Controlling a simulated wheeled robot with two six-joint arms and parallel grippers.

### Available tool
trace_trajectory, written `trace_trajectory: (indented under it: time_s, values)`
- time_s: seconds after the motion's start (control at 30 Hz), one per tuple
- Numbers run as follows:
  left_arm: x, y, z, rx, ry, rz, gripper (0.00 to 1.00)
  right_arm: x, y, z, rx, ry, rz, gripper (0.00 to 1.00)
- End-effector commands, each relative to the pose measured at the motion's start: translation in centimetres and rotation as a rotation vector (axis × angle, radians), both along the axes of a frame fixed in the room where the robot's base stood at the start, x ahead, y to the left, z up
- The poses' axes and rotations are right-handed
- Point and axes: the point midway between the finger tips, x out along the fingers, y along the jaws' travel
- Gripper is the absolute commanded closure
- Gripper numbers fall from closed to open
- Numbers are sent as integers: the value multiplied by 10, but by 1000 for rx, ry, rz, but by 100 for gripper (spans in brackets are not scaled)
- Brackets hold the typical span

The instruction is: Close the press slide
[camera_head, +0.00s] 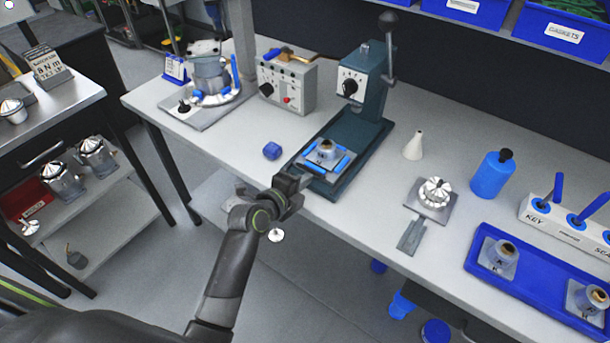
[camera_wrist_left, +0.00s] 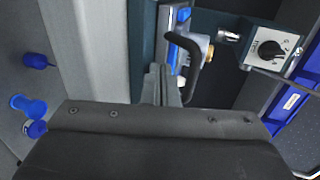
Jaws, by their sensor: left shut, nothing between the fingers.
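The dark teal press (camera_head: 372,85) stands on the bench with a tall lever on its right side. Its slide (camera_head: 346,163) is a plate with blue strips at the front of the press base, out from under the press head. A metal housing (camera_head: 325,151) with a brownish top sits upright on it. The slide also shows in the left wrist view (camera_wrist_left: 184,20), beside a dark curved bar (camera_wrist_left: 190,45). My left gripper (camera_head: 303,180) is shut and empty at the slide's front edge; whether it touches is unclear. My right gripper is out of view.

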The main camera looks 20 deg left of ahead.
Motion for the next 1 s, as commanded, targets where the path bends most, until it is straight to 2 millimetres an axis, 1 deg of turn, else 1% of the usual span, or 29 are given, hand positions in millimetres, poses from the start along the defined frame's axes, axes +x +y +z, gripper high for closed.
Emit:
trace_trajectory:
  time_s: [0.13, 0.53, 0.8, 0.9, 1.0]
  values:
    - [6, -2, 1, 0, -1, 0, 100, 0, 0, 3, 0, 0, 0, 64]
    - [9, -3, -1, 0, -1, 0, 100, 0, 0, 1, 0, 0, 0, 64]
    - [38, -14, -2, 0, -2, -1, 100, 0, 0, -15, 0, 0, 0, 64]
    - [44, -16, -2, -1, 0, 0, 100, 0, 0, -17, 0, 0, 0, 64]
    - [45, -16, 0, -1, 0, 0, 100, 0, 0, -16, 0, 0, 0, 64]
